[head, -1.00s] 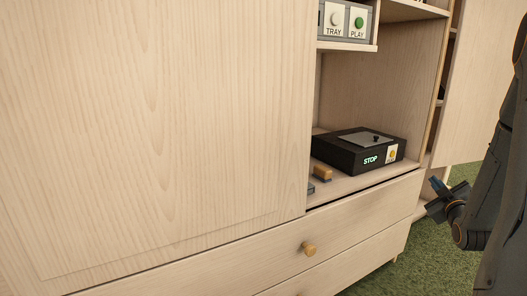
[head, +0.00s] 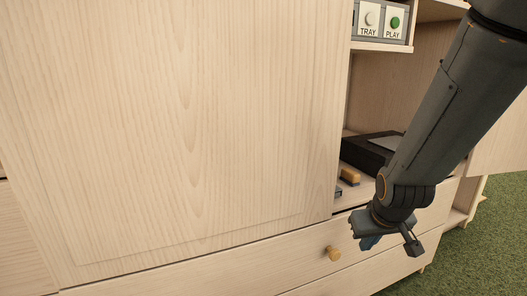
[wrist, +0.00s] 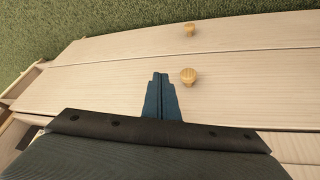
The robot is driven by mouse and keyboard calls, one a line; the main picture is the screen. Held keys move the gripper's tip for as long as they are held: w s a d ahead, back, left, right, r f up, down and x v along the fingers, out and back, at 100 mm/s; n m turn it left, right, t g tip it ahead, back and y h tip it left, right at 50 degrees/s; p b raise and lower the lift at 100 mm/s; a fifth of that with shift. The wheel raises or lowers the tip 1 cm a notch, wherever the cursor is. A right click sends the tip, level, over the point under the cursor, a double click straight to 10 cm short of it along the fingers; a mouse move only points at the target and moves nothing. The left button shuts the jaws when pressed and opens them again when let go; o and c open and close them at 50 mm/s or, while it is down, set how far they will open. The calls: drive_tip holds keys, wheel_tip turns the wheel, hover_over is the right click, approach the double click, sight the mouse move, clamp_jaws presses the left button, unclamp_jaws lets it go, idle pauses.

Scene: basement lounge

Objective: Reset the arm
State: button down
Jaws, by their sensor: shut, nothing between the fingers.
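My gripper (head: 370,242) hangs at the end of my arm in front of the upper drawer, to the right of its round wooden knob (head: 333,253). In the wrist view my gripper (wrist: 160,76) has its two blue fingers together with nothing between them. The upper drawer's knob also shows there (wrist: 188,76), just right of the fingertips and apart from them. My arm hides part of the open shelf and the drawer fronts in the head view.
A wide pale wooden door panel (head: 180,120) fills the left. On the open shelf lie a black device (head: 368,150), partly hidden, and a small wooden-topped block (head: 350,177). Above is a unit with TRAY and PLAY buttons (head: 381,20). Green carpet (head: 490,245) lies clear at the right.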

drive_tip(key=s+a+r+n+g+y, duration=0.1)
drive_tip(key=s+a+r+n+g, duration=0.15)
drive_tip(key=s+a, duration=0.6)
drive_tip(key=s+a+r+n+g+y, duration=0.1)
drive_tip(key=s+a+r, duration=0.2)
drive_tip(key=s+a, duration=0.6)
drive_tip(key=s+a+r+n+g+y, duration=0.1)
drive_tip(key=s+a+r+n+g, duration=0.15)
drive_tip(key=s+a, duration=0.6)
drive_tip(key=d+r+m+p, duration=0.2)
drive_tip(key=d+r+p, duration=0.4)
drive_tip(key=r+p, duration=0.3)
drive_tip(key=w+d+r+m+h+p, duration=0.1)
drive_tip(key=d+r+p, duration=0.5)
drive_tip(key=p, duration=0.9)
drive_tip(key=d+r+m+h+p, duration=0.1)
drive_tip(key=d+r+m+p, duration=0.2)
drive_tip(key=d+r+p, duration=0.4)
wheel_tip(320, 180, up, 5)
drive_tip(key=p, duration=0.5)
drive_tip(key=shift+w+m+t, duration=0.3)
drive_tip(key=shift+w+m, duration=0.05)
drive_tip(key=shift+m, duration=0.05)
drive_tip(key=shift+r, duration=0.1)
